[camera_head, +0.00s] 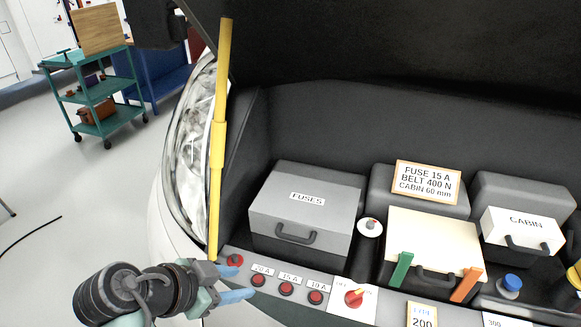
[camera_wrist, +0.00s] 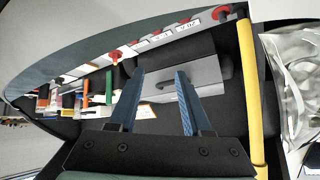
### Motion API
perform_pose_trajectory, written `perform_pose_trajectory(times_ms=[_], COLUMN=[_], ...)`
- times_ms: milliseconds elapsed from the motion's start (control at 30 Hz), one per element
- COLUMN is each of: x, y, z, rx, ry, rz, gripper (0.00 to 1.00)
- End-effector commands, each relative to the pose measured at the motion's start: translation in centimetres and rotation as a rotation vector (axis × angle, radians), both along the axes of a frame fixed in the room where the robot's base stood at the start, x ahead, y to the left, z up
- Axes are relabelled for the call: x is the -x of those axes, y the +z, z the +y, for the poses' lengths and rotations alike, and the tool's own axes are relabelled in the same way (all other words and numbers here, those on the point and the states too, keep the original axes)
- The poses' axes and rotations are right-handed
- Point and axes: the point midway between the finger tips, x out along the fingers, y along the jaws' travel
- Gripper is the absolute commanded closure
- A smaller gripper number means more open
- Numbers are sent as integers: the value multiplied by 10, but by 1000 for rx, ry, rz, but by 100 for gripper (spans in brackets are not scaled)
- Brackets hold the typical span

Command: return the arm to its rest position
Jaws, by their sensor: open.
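My gripper (camera_head: 245,282) is open and empty at the lower left of the head view, its two blue fingers pointing right. It is near the front panel, close to the red knob (camera_head: 235,260) and the 20 A red button (camera_head: 258,280). I cannot tell whether it touches the panel. In the wrist view the open fingers (camera_wrist: 160,80) spread with nothing between them but the background beyond. The forearm of my arm is mostly out of the head view.
A yellow strut (camera_head: 218,145) stands upright just beyond my gripper, beside the headlight (camera_head: 188,150). The grey FUSES box (camera_head: 305,212) with a handle is to the right. A green cart (camera_head: 95,90) stands far back left. Open floor (camera_head: 90,190) lies left.

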Motion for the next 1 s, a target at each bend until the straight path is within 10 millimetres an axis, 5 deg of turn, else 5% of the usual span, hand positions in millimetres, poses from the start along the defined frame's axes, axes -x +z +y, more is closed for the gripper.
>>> perform_pose_trajectory(times_ms=[267, 433, 567, 700, 833, 1000], x=[-69, -74, -47, 3, 49, 82], y=[132, 257, 351, 433, 481, 507], z=[-7, -28, -50, -73, -87, -94], rx=[-27, 114, 294, 514, 682, 796], ry=[370, 557, 622, 625, 591, 556], rz=[-357, -702, -965, -1207, -1360, -1449], gripper=[51, 51, 51, 51, 51, 51])
